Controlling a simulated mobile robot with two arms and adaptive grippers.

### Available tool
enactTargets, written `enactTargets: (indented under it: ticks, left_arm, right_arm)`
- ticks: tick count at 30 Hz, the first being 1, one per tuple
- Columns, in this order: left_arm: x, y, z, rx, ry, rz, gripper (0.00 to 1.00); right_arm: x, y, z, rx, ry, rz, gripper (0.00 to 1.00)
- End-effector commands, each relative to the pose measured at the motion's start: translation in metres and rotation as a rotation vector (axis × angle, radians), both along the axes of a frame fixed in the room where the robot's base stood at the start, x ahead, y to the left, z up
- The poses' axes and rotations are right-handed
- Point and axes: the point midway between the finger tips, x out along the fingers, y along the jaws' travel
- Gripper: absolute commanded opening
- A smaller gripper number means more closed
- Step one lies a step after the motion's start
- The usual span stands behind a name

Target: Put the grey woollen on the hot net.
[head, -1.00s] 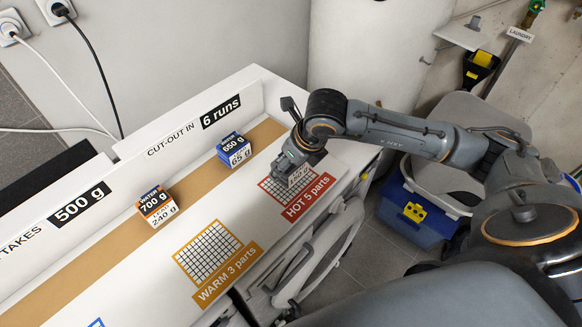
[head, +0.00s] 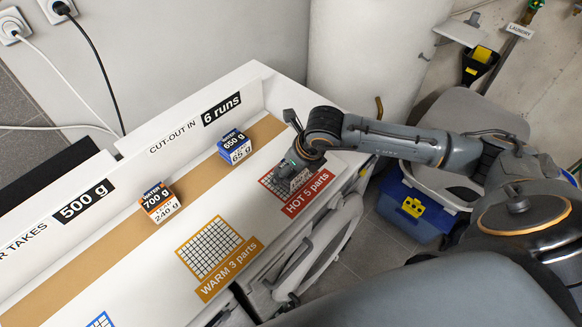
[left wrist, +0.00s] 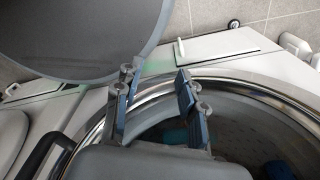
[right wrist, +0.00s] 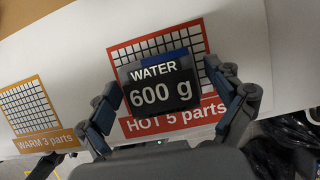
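The grey woollen is a small dark block (right wrist: 163,86) labelled "WATER 600 g". In the right wrist view it rests, slightly turned, on the red hot net (right wrist: 120,55), which is marked "HOT 5 parts". My right gripper (right wrist: 165,95) is around it, with a finger on each side and narrow gaps between fingers and block. In the head view my right gripper (head: 297,172) is low over the hot net and partly hides the block. My left gripper (left wrist: 158,85) is open and empty over a round metal-rimmed drum in the left wrist view; the head view does not show it.
An orange block (head: 160,203) and a blue block (head: 235,147) stand on the brown strip of the white top. The orange warm net (head: 210,248), left of the hot net, is empty. A low white back wall (head: 130,170) carries labels.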

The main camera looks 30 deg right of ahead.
Motion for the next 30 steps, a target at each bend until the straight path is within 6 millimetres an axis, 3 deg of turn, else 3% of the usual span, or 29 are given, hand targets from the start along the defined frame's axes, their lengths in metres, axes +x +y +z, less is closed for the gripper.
enactTargets:
  ticks: [11, 24, 30]
  left_arm:
    - [0.002, 0.000, 0.000, -0.001, -0.003, 0.000, 0.40]
    - [0.003, 0.000, -0.023, 0.000, -0.005, 0.001, 0.40]
    - [0.003, 0.000, -0.026, 0.000, -0.005, 0.001, 0.40]
  right_arm:
    - [-0.002, -0.001, 0.007, 0.000, -0.002, 0.000, 0.93]
    - [-0.033, -0.012, 0.088, -0.002, -0.005, 0.000, 0.93]
    - [-0.042, -0.015, 0.109, -0.001, -0.002, 0.001, 0.93]
